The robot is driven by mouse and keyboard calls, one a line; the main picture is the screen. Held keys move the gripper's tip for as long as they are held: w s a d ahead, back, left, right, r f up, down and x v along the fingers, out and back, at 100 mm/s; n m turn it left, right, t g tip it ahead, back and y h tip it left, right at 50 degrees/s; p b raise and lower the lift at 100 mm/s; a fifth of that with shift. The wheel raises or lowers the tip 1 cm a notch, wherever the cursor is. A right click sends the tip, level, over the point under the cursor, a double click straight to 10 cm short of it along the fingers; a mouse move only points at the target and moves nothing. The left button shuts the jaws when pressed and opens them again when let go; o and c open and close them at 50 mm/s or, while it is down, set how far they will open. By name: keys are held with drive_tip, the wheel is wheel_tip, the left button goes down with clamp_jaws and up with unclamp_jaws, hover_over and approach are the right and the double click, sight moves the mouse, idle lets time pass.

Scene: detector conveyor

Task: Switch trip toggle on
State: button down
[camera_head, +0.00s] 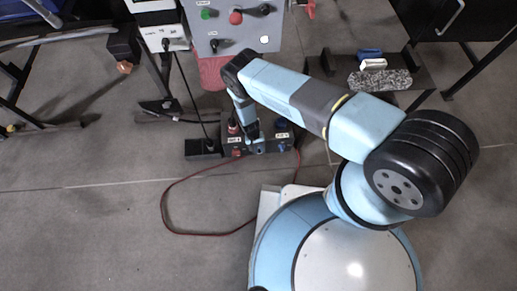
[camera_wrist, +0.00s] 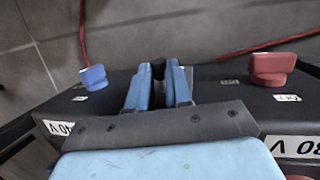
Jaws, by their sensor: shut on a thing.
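A long black box (camera_head: 265,138) with red and blue fittings lies on the floor in the head view. Its dark top (camera_wrist: 215,88) fills the middle of the wrist view. My gripper (camera_wrist: 158,76) is over the middle of this box, and also shows in the head view (camera_head: 252,140). Its two blue fingers are shut on a small dark piece (camera_wrist: 158,70), seemingly the trip toggle. The fingers hide most of it, so its on or off position cannot be told.
A blue knob (camera_wrist: 94,78) and a red knob (camera_wrist: 270,66) stand on the box either side of my gripper. A red cable (camera_head: 172,205) loops over the floor. A grey control panel (camera_head: 232,35) with coloured buttons stands behind. A low rack (camera_head: 398,80) is at right.

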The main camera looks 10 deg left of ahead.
idle(0.3)
drive_tip(key=c, duration=1.1)
unclamp_jaws()
drive_tip(key=shift+o, duration=0.2)
drive_tip(key=shift+r, duration=0.1)
drive_tip(key=v, duration=1.3)
drive_tip(key=shift+r, duration=0.15)
drive_tip(key=shift+a, duration=0.1)
